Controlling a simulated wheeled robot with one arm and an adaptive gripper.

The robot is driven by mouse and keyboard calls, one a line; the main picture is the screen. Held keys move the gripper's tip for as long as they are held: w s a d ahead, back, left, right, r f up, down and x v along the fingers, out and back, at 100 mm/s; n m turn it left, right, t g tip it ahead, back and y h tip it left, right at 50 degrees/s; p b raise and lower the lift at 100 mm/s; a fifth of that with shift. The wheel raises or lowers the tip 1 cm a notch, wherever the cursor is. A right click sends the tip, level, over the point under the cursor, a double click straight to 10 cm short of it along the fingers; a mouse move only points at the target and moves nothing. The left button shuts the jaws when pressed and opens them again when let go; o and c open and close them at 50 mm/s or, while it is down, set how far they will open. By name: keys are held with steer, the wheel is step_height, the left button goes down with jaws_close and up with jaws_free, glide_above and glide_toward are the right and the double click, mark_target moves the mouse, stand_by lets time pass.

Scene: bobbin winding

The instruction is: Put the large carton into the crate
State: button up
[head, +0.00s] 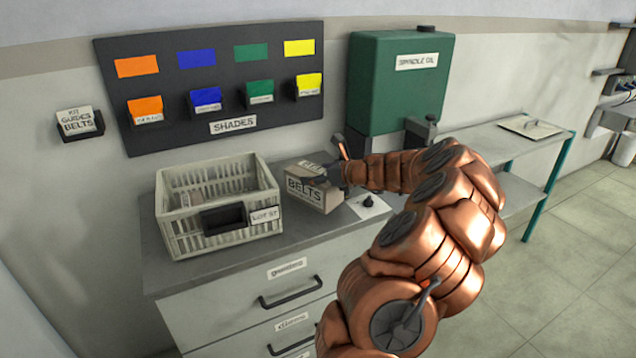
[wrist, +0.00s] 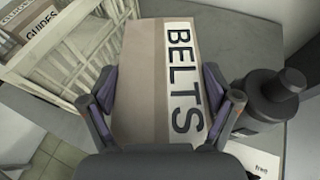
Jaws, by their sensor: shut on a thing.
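The large carton (head: 312,188) is a brown box with a white BELTS label. It is just right of the crate, at or close above the cabinet top; I cannot tell if it touches. My gripper (head: 325,172) is shut on it, and the wrist view shows the fingers on both sides of the carton (wrist: 150,85). The crate (head: 178,230) is white, slatted and open-topped, with a LOT 57 tag, on the cabinet's left part. It also shows at the upper left of the wrist view (wrist: 70,62), with a carton marked GUIDES (wrist: 32,35) inside.
The grey cabinet top (head: 200,268) is clear in front of the crate. A small white card with a black knob (head: 368,202) lies right of the carton. The green SPINDLE OIL tank (head: 398,85) and the SHADES board (head: 215,85) are behind. A side table (head: 500,150) stands at right.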

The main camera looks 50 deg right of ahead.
steer(key=shift+f+p, duration=0.35)
steer(key=shift+f, duration=1.4)
steer(key=shift+f, duration=0.15)
steer(key=o, duration=1.3)
steer(key=shift+c, duration=0.2)
steer(key=b+v, duration=0.1)
steer(key=v, duration=1.1)
steer(key=shift+b, duration=0.4)
